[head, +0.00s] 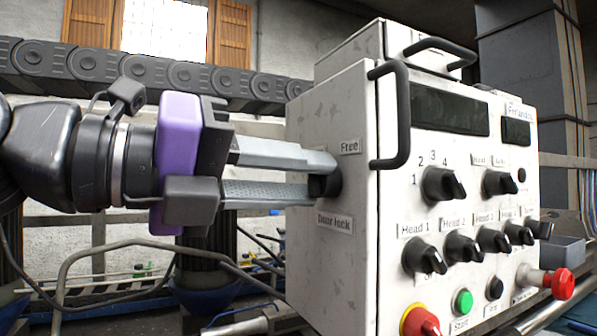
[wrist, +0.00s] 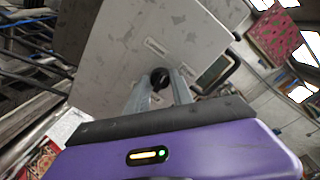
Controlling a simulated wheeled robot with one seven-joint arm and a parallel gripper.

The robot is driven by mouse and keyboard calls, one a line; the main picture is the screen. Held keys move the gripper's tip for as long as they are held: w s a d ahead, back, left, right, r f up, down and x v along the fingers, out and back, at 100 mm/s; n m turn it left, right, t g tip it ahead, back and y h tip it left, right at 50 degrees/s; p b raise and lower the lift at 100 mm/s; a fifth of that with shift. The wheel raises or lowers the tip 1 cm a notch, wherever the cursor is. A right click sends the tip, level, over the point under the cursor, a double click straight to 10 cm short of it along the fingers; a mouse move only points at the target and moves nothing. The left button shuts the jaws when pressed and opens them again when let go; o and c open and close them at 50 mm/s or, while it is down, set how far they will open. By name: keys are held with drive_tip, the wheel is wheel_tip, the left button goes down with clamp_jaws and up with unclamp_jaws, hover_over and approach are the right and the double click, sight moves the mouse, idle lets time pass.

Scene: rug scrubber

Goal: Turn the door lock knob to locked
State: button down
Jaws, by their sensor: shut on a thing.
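The door lock knob (head: 322,186) is a small black knob on the left side face of the white control box (head: 305,245). A "Free" label (head: 350,146) sits above it to the right and a "Door lock" label (head: 334,222) below it. My gripper (head: 318,180) reaches in from the left, with one finger above and one below the knob, shut on it. The fingers hide part of the knob, so I cannot tell which way it points. In the wrist view the knob (wrist: 160,78) sits between the two fingertips (wrist: 161,84).
The box front carries a black handle (head: 391,115), several black rotary knobs, a green start button (head: 463,302) and red knobs such as the right one (head: 558,284). A bent metal rail (head: 120,246) runs below my arm. A chain-like conveyor (head: 190,76) passes behind.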

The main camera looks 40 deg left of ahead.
drive_tip(key=n, duration=0.3)
drive_tip(key=shift+a+p, duration=0.1)
drive_tip(key=shift+p, duration=0.25)
drive_tip(key=shift+a+n+h+p, duration=0.1)
drive_tip(key=shift+n+h+p, duration=0.2)
drive_tip(key=shift+n, duration=1.4)
drive_tip(key=c, duration=1.1)
unclamp_jaws()
drive_tip(key=shift+f, duration=0.1)
drive_tip(key=b+v, duration=0.2)
drive_tip(key=v, duration=0.5)
drive_tip(key=shift+s+a, duration=0.15)
drive_tip(key=shift+s, duration=0.2)
